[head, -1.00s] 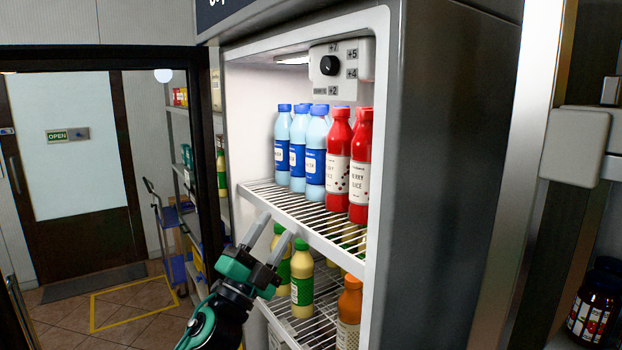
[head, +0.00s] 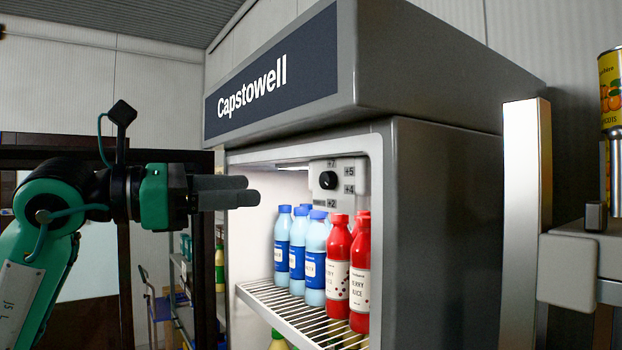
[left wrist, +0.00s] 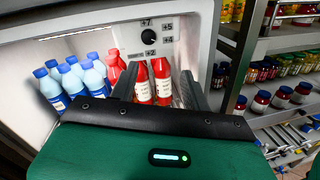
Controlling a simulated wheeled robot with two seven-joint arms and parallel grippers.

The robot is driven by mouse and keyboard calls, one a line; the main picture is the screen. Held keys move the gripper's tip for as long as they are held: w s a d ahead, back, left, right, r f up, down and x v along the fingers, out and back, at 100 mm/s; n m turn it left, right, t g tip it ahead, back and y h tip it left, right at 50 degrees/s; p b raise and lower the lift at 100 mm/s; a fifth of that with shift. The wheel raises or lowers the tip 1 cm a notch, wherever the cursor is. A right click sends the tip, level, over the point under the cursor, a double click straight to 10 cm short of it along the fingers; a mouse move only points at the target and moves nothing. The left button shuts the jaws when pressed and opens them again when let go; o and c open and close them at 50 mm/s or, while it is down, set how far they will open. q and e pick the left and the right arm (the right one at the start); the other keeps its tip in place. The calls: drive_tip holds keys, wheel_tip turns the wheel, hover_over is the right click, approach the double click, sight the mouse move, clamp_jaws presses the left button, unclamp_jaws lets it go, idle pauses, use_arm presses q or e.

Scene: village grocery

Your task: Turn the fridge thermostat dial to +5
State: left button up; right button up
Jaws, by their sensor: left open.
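The black thermostat dial (head: 328,180) sits on a white panel (head: 349,178) at the top of the open fridge. Marks +7, +5, +4 and +2 are printed around it. The dial's pointer is too small to read. In the left wrist view the dial (left wrist: 148,36) is above the fingers and uncovered. My left gripper (head: 258,193) is open and empty, in front of the fridge opening, left of the dial and slightly lower in the head view. It touches nothing that I can see. My right gripper is not in view.
Blue-capped bottles (head: 315,264) and red berry juice bottles (head: 338,266) stand on the wire shelf (head: 282,304) below the dial. The fridge's header (head: 270,78) juts above the opening. A shelf with jars (left wrist: 283,96) stands to the right in the left wrist view.

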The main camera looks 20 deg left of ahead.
use_arm(q)
drive_tip(key=a+r+t+y, duration=0.1)
drive_tip(key=p, duration=0.8)
approach(323, 181)
drive_tip(key=x, duration=0.7)
drive_tip(key=shift+r, duration=0.2)
drive_tip(key=shift+w+d+f, duration=0.1)
drive_tip(key=shift+w+d, duration=0.2)
